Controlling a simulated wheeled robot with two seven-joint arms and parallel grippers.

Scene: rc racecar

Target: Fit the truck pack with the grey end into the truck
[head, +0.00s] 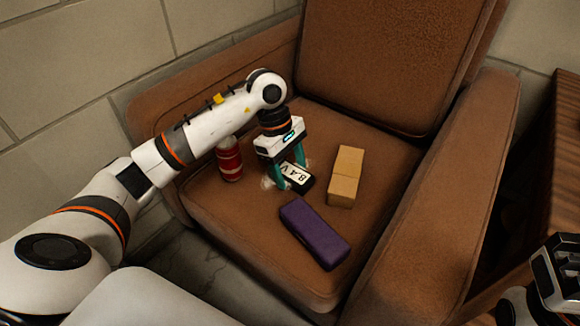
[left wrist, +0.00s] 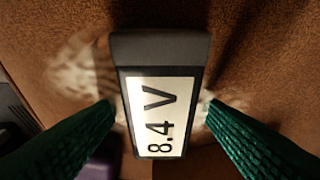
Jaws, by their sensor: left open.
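The pack with the grey end (left wrist: 160,47) lies on the brown seat, its white label reading "8.4 V". In the head view the pack (head: 297,177) is partly covered by my left gripper (head: 290,184). That gripper points down over the pack, its green fingers on either side. In the left wrist view my left gripper (left wrist: 158,104) is open, with fingertips close to the pack's long sides; I cannot tell whether they touch. The pack's grey end is at the top of that view. My right gripper (head: 558,272) shows partly at the right edge. I see no truck in either view.
The seat belongs to a brown armchair (head: 440,215). A purple case (head: 314,233) lies in front of the pack. A tan block-like object (head: 346,176) is to its right, and a red can (head: 229,160) stands to its left. A wooden surface (head: 568,130) is at far right.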

